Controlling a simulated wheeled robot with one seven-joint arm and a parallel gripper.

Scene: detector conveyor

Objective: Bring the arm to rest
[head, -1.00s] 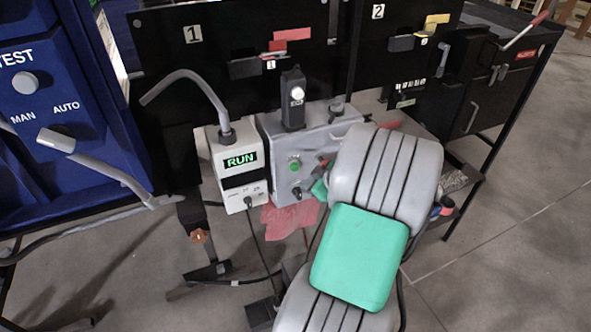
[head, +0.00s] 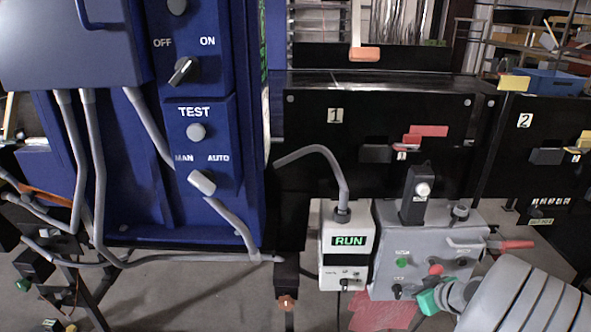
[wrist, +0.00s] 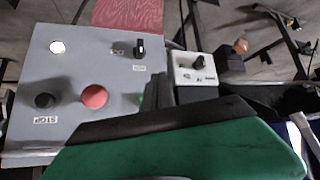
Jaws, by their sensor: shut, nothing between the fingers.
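My arm reaches in from the lower right of the head view, its grey links cut off by the frame edge. My gripper (head: 432,298), with a green part, is in front of the lower right of the grey control box (head: 383,240). Its fingertips are hard to make out there. In the wrist view my gripper (wrist: 168,95) shows as dark fingers close together above a green and black body, with nothing held. The box's red button (wrist: 94,97) and black knobs show beside and beyond it. I cannot tell whether the gripper touches the box.
A white box (head: 336,270) with a lit RUN display stands left of the grey box. A red-handled lever (head: 515,244) juts out at the grey box's right. A blue cabinet (head: 215,130) with switches and grey conduits fills the left. Black panels numbered 1 and 2 stand behind.

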